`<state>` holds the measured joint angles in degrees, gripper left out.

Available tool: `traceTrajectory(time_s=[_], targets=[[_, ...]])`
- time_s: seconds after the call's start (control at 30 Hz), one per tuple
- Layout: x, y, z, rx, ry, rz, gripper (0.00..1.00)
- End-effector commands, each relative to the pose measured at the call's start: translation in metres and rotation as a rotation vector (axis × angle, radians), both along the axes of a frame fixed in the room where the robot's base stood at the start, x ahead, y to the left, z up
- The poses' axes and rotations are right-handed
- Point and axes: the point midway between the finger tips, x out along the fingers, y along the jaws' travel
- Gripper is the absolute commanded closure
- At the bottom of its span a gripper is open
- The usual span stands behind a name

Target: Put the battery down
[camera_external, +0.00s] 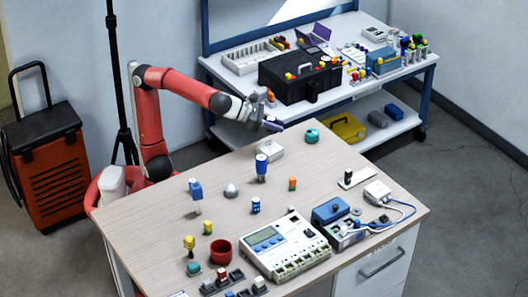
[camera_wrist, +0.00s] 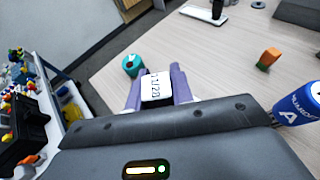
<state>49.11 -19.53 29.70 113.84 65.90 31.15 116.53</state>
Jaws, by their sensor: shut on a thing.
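My gripper (camera_external: 268,112) is shut on a small block with a white face and dark printed characters, which I take as the battery (camera_wrist: 157,88). The block sits between the two purple fingers in the wrist view. In the external view, the gripper is raised near the far edge of the wooden-topped table (camera_external: 150,215), and the held block is hard to make out. A teal round item (camera_external: 312,136) stands on the table to the gripper's right; it also shows just beyond the fingers in the wrist view (camera_wrist: 132,65).
An orange block (camera_external: 292,184), a silver dome (camera_external: 231,190) and a meter unit (camera_external: 285,248) are nearer the front. A back bench (camera_external: 235,83) holds a black case (camera_external: 300,78). Bare tabletop lies around the teal item.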

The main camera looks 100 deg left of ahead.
Motion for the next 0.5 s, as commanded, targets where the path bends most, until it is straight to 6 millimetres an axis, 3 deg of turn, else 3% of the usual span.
traceTrajectory(time_s=[0.13, 0.3, 0.43, 0.5], targets=[[0.005, 0.017, -0.018, -0.002, 0.001, -0.070, 0.99], [0.007, 0.021, -0.023, -0.001, -0.002, -0.102, 0.99], [0.006, 0.009, -0.013, 0.001, -0.010, -0.119, 0.99], [0.004, -0.008, 0.001, 0.002, -0.017, -0.139, 0.99]])
